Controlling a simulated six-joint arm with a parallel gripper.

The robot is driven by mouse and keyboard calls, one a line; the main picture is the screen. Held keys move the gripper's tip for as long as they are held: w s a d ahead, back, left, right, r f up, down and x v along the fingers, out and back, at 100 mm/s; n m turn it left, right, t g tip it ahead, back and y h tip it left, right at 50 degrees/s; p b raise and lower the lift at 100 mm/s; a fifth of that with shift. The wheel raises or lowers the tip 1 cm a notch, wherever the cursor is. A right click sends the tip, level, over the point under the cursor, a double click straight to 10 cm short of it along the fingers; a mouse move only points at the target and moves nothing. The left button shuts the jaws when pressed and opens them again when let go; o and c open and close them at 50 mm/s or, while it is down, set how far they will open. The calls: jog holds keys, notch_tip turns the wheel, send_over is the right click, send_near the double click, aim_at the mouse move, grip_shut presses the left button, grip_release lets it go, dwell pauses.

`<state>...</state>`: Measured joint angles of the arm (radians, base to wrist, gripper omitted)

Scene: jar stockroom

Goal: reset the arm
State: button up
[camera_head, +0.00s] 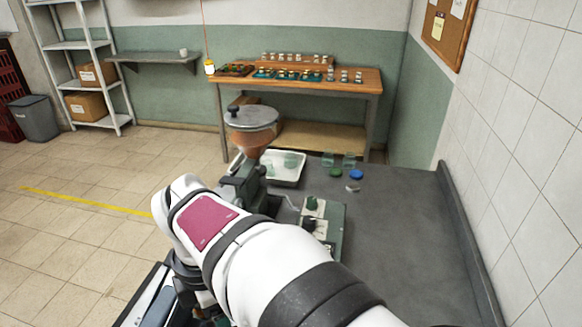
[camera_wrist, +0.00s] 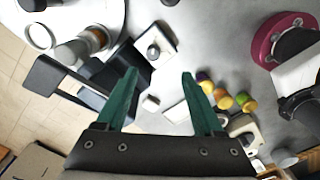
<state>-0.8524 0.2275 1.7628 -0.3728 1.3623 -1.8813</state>
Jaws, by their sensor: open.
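My arm fills the lower middle of the head view, white with dark bands and a magenta panel. Its gripper cannot be made out there. In the wrist view my gripper (camera_wrist: 160,73) shows two green fingers spread apart, with nothing held between them. Beyond the fingers are a pale surface, a small white block (camera_wrist: 151,103) and a box with a round knob (camera_wrist: 153,52). Several small jars with yellow and purple tops, one of them a yellow jar (camera_wrist: 243,102), are just right of the right finger. Depth between fingers and these things is unclear.
A grey worktop (camera_head: 390,235) holds a white tray (camera_head: 289,183), glass jars (camera_head: 349,160), green (camera_head: 335,172) and blue (camera_head: 356,174) lids, and a green device (camera_head: 327,211). A hopper (camera_head: 250,118) stands left. The worktop's right side is clear, beside the tiled wall.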

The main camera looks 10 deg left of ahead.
jog(key=s+d+r+m+y, duration=0.1)
jog(key=s+d+m, duration=0.1)
jog(key=d+m, duration=0.85)
jog(key=s+d+m, duration=0.3)
jog(key=d+m, duration=0.6)
jog(key=m, duration=0.2)
jog(key=s+d+f+m, duration=0.2)
jog(key=s+d+m, duration=0.2)
jog(key=m, duration=0.7)
jog(key=shift+s+d+f+y, duration=0.3)
jog(key=shift+s+d+y, duration=0.1)
jog(key=shift+s, duration=0.6)
